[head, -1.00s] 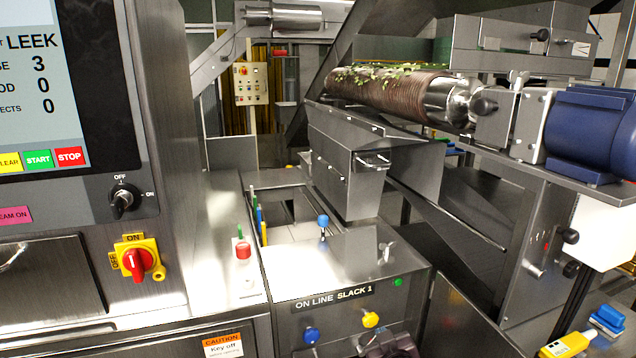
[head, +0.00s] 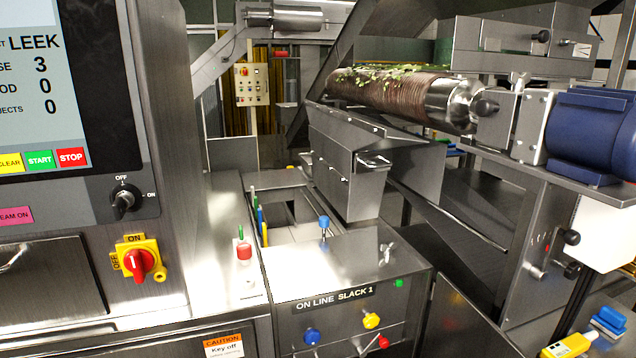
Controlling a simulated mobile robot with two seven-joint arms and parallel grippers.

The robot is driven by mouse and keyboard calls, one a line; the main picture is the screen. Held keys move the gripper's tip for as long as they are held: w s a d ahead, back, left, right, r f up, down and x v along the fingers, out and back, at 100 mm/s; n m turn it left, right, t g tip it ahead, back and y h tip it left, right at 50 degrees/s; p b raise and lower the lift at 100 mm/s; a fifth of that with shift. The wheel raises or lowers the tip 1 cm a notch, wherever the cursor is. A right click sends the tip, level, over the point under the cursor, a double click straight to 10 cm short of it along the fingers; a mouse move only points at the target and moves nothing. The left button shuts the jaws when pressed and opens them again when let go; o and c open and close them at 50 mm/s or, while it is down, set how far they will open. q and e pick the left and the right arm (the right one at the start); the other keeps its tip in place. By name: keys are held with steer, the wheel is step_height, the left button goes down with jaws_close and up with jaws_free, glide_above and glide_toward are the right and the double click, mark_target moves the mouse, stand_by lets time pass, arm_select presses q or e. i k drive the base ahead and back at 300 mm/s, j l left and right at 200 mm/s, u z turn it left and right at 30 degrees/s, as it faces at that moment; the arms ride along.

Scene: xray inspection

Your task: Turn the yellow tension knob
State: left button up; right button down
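The yellow tension knob (head: 371,320) sits on the front face of the steel cabinet, below the "ON LINE SLACK 1" label (head: 335,299). A blue knob (head: 312,336) is to its left on the same face. A red knob (head: 383,342) is just below and to the right of the yellow one. Nothing covers the yellow knob. Neither of my grippers shows in the head view.
The control panel (head: 145,200) with a red-and-yellow switch (head: 140,264) stands at the left. A blue motor (head: 592,130) overhangs at the right. Space before the knobs looks clear.

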mark_target(371, 321)
steer(key=k+l+u, duration=0.1)
steer(key=l, duration=0.3)
steer(key=l+u, duration=0.15)
steer(key=l, duration=0.25)
steer(key=k+l+u, duration=0.1)
steer(key=l, duration=0.25)
steer(key=k+l+u, duration=0.15)
steer(key=l, duration=0.2)
steer(key=k+l+u, duration=0.1)
steer(key=l, duration=0.25)
steer(key=k, duration=0.1)
